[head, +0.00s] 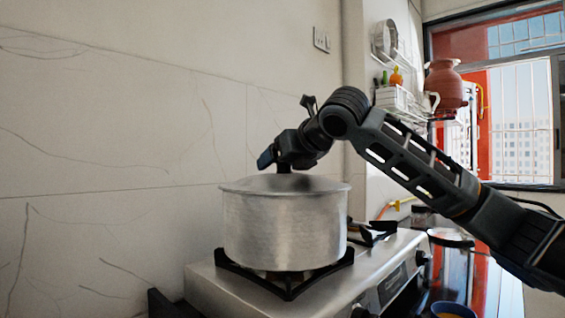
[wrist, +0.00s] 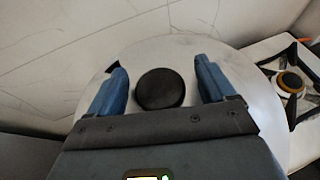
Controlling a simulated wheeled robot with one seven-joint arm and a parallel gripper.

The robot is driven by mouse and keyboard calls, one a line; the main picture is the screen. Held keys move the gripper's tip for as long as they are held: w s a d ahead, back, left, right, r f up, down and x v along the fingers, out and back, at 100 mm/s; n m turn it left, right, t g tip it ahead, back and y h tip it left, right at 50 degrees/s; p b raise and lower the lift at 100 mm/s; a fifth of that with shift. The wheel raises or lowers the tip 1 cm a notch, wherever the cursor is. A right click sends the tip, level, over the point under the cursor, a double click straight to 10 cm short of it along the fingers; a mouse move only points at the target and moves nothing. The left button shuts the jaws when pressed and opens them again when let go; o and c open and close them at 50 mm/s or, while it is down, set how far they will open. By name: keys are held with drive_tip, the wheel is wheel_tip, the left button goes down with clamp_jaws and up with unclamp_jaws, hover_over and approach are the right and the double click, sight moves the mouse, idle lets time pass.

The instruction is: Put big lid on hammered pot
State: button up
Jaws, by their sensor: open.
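The hammered pot (head: 284,228) is a silver metal pot standing upright on a stove burner in the head view. The big lid (head: 240,185) lies across its top and looks flat and seated on the rim. In the wrist view the lid (wrist: 190,52) is a pale round disc with a black knob (wrist: 160,88) at its middle. My gripper (head: 275,160) is right above the lid. Its two blue fingers are apart in the wrist view (wrist: 161,72), with the knob between them and a gap on each side. The pot's body is hidden under the lid there.
The pot sits on the left burner of a steel stove (head: 215,285), close to the marble wall. A second burner (wrist: 292,82) is free of pots. A clay waterpot (head: 446,86) stands near the window, beside a wall rack (head: 397,98).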

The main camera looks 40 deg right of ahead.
drive_tip(key=shift+s+r, duration=0.1)
drive_tip(key=v, duration=0.7)
drive_tip(key=shift+s+a+p, duration=0.1)
drive_tip(key=shift+s+p, duration=0.15)
drive_tip(key=shift+p, duration=0.1)
drive_tip(key=shift+r, duration=0.1)
